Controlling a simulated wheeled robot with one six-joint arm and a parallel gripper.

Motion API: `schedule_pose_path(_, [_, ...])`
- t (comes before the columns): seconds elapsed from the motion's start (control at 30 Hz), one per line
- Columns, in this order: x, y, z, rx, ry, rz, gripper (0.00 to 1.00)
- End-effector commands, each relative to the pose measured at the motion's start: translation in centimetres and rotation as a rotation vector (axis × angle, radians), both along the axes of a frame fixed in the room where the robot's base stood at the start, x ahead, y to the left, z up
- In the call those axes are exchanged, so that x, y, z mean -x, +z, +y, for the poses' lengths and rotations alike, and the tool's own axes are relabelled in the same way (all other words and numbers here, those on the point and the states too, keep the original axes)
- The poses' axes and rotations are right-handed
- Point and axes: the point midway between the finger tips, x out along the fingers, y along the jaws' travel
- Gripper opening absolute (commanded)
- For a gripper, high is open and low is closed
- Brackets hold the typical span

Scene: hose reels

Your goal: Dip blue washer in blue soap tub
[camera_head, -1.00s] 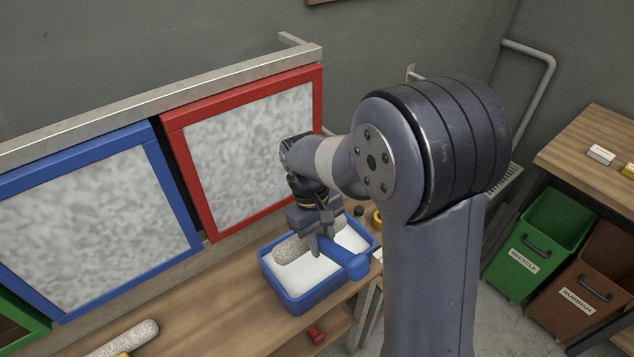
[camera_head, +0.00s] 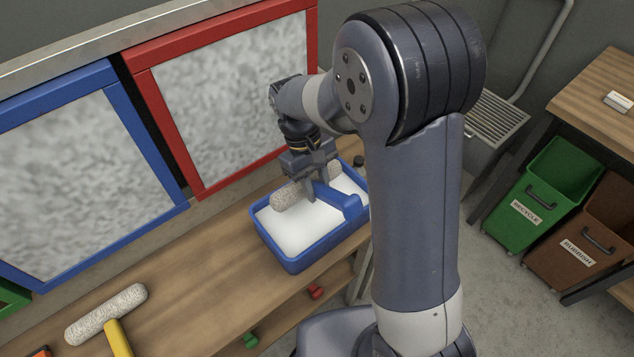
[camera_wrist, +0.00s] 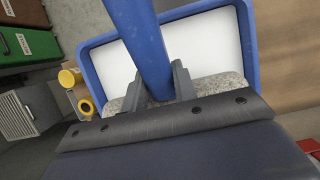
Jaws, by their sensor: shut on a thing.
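The blue washer has a speckled grey roller head (camera_head: 287,199) and a blue handle (camera_head: 340,200). My gripper (camera_head: 311,191) is shut on the handle near the head and points down over the blue soap tub (camera_head: 298,264). The tub holds white soap (camera_head: 300,228). The head lies within the tub's outline, toward its back side; I cannot tell how deep it touches the soap. In the wrist view the handle (camera_wrist: 143,40) runs between the fingers (camera_wrist: 156,88), across the tub (camera_wrist: 88,58). The head (camera_wrist: 212,86) is partly hidden behind my gripper.
The tub stands on a wooden bench (camera_head: 205,265) below a blue-framed panel (camera_head: 75,180) and a red-framed panel (camera_head: 230,95). A yellow-handled washer (camera_head: 107,313) lies at the left. Red and green knobs sit below. Green and brown bins (camera_head: 545,205) stand right.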

Motion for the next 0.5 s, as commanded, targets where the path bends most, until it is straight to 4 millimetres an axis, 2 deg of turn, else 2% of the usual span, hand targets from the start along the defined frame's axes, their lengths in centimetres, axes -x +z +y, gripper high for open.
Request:
schedule_pose_path(0.03, [0.0, -0.9, 0.0, 0.0, 0.0, 0.0, 0.0])
schedule_pose_path(0.5, [0.0, -5.6, 0.0, 0.0, 0.0, 0.0, 0.0])
